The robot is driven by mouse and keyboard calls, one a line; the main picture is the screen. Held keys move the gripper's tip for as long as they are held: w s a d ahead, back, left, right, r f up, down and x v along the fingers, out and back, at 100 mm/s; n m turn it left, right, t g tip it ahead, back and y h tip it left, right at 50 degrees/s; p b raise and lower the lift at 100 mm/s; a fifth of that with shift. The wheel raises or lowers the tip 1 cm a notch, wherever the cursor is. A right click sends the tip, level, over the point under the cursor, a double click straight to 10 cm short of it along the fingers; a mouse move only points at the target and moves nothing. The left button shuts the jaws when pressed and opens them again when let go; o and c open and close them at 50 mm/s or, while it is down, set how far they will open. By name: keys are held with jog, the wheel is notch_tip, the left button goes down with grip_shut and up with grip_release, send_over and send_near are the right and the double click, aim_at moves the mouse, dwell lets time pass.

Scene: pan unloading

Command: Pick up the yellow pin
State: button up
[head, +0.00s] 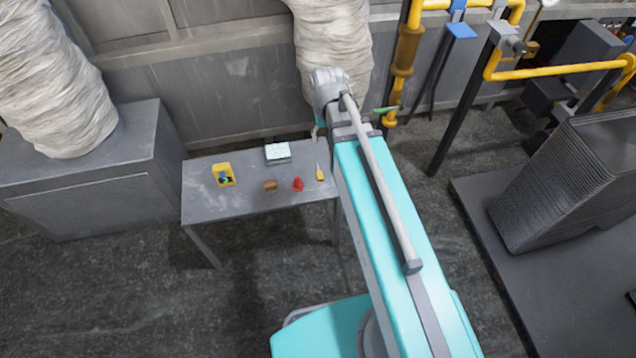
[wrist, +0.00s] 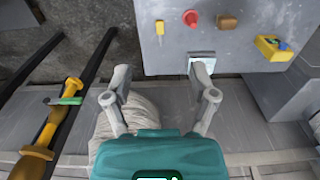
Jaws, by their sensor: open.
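In the wrist view the yellow pin (wrist: 160,29) is near the table's left edge, at the top. My gripper (wrist: 163,85) is open and empty, with both fingers spread. It is apart from the pin, which lies beyond the fingertips in the wrist view. In the head view my turquoise arm reaches past the table's right side and my gripper is hidden behind it.
A red piece (head: 298,184), a brown block (head: 270,186), a yellow bin (head: 224,175) and a white-topped box (head: 278,152) share the table. Yellow pipes (head: 545,70) run at the right. A large wrapped column (head: 330,45) stands behind the table.

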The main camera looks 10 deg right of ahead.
jog(key=b, duration=1.6)
send_over(320, 173)
notch_tip(320, 173, down, 18)
jog(key=shift+s+a+r, duration=0.1)
notch_tip(320, 173, down, 9)
jog(key=b, duration=0.9)
jog(key=shift+r, duration=0.2)
jog(key=shift+f, duration=0.15)
jog(key=shift+f+b, duration=2.45)
jog(key=shift+b, duration=0.1)
grip_shut()
